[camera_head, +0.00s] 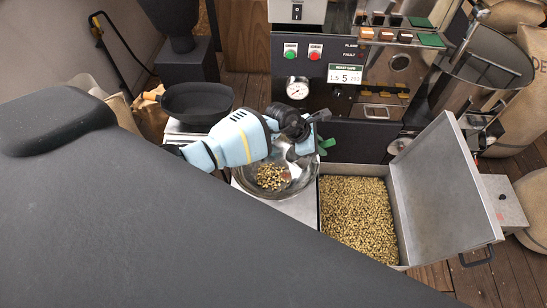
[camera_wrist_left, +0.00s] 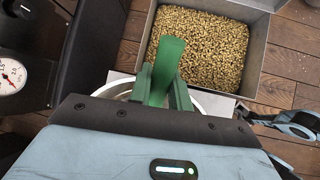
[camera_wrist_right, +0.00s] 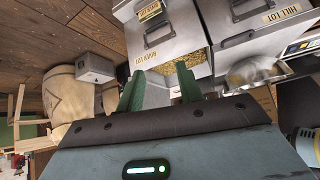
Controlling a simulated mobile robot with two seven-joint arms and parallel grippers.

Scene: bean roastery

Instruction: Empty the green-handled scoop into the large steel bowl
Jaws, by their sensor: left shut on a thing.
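The large steel bowl (camera_head: 240,181) sits left of the bean bin, with a small heap of beans (camera_head: 271,177) in it. My left gripper (camera_head: 318,142) is above the bowl's far right side. In the left wrist view its green fingers (camera_wrist_left: 160,90) are shut on the green scoop handle (camera_wrist_left: 171,52). The scoop's pan is mostly hidden behind the gripper, so I cannot tell what is left in it.
A steel bin (camera_head: 441,190) full of greenish beans, its lid raised, stands right of the bowl. The roaster panel (camera_head: 345,75) rises behind. A black pan (camera_head: 197,103) is at the left. Steel drawers (camera_wrist_right: 165,35) fill the right wrist view's top.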

